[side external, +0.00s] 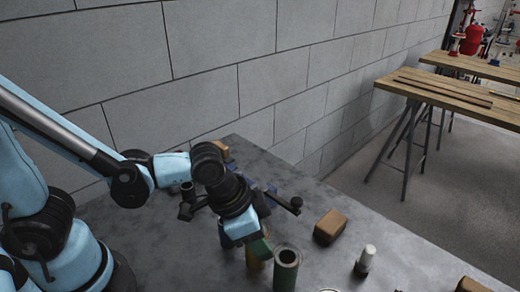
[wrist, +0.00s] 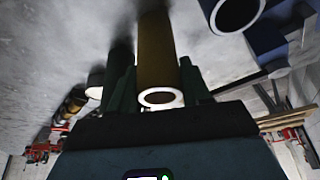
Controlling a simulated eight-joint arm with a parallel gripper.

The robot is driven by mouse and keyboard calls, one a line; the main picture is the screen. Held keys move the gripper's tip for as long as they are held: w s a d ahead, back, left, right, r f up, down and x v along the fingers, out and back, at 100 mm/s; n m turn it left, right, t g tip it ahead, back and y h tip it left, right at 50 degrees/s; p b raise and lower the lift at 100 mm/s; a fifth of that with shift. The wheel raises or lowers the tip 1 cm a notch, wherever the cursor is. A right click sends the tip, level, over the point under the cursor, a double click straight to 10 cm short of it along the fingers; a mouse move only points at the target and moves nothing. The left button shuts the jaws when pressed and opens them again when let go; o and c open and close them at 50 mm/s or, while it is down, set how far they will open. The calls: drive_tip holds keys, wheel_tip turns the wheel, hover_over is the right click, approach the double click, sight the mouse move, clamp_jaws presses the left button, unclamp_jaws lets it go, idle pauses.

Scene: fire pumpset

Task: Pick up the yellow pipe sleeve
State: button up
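The yellow pipe sleeve (wrist: 157,50) is a dark yellow hollow tube. In the wrist view its open end faces the camera, between the two dark green fingers of my gripper (wrist: 157,85). The fingers lie close along both sides of it; I cannot tell whether they press on it. In the side view my gripper (side external: 256,246) is low over the table, and only a small part of the yellow sleeve (side external: 254,263) shows beneath it. The sleeve looks upright there. My gripper hides most of it.
A green hollow tube (side external: 286,271) stands close right of the sleeve. A blue tube (side external: 226,236) stands close left. A brown block (side external: 330,227) and a white-topped cylinder (side external: 365,261) are farther right on the grey table (side external: 400,255). A block wall runs behind.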

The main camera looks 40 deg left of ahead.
clamp_jaws()
drive_tip(key=shift+r, duration=0.1)
